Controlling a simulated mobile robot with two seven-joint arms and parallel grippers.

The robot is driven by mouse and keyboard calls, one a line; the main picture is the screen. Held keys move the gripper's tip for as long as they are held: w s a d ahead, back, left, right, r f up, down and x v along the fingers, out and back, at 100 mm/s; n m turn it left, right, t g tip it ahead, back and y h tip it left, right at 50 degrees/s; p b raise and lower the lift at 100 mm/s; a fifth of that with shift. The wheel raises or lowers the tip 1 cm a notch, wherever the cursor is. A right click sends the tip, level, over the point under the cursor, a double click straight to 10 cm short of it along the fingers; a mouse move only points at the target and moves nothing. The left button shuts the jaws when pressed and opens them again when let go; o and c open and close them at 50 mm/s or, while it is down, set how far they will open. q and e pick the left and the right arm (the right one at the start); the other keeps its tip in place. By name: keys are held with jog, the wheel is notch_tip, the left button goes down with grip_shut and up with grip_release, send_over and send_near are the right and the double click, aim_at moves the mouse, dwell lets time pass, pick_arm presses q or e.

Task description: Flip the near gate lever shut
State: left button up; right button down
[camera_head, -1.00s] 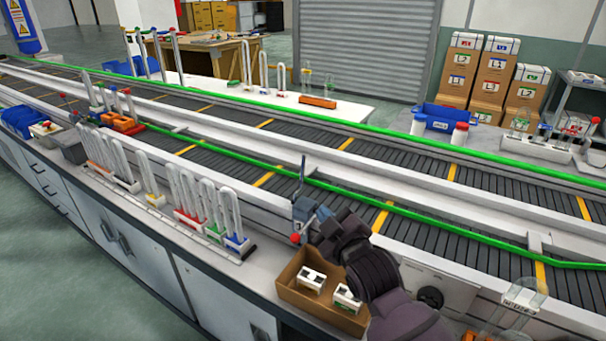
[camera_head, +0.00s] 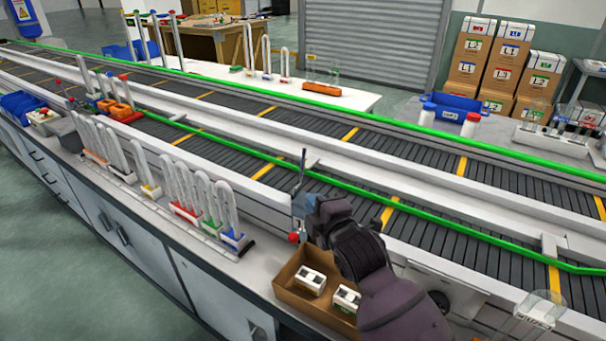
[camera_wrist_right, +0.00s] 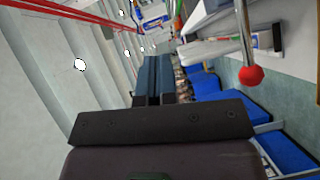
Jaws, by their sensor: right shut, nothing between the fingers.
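The near gate lever shows as a red ball knob (camera_head: 294,238) at the conveyor's near edge, just left of my right gripper. In the right wrist view a red ball on a thin metal rod (camera_wrist_right: 251,75) hangs at upper right, to the right of the fingers and apart from them in the picture. My right gripper (camera_head: 303,205) is over the near rail; its fingertips are small and partly hidden by its own wrist. In the wrist view its two blue-grey fingers (camera_wrist_right: 153,75) are together with nothing between them. My left gripper is out of view.
A cardboard box (camera_head: 311,298) with white blocks sits below my right wrist. Racks of clear U-shaped tubes (camera_head: 205,205) line the bench to the left. A thin dark upright piece (camera_head: 301,170) stands behind the gripper. The conveyor (camera_head: 345,190) near it is empty.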

jog(key=shift+w, duration=0.1)
jog(key=b+x, duration=0.2)
jog(key=x, duration=0.8)
jog(key=shift+w+f, duration=0.1)
jog(key=w, duration=0.1)
jog(key=d, duration=0.1)
jog(key=w, duration=0.1)
jog(key=shift+w+d+f, duration=0.15)
jog(key=shift+w+f, duration=0.1)
jog(key=shift+w, duration=0.1)
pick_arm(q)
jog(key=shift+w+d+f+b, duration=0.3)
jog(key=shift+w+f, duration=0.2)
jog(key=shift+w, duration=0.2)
pick_arm(e)
jog(key=shift+w+d, duration=0.15)
jog(key=shift+w, duration=0.2)
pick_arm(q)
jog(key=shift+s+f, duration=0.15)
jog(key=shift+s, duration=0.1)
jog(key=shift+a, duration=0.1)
pick_arm(e)
jog(key=shift+r, duration=0.1)
jog(key=shift+w+d, duration=0.1)
pick_arm(q)
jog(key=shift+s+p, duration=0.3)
jog(key=shift+p, duration=0.05)
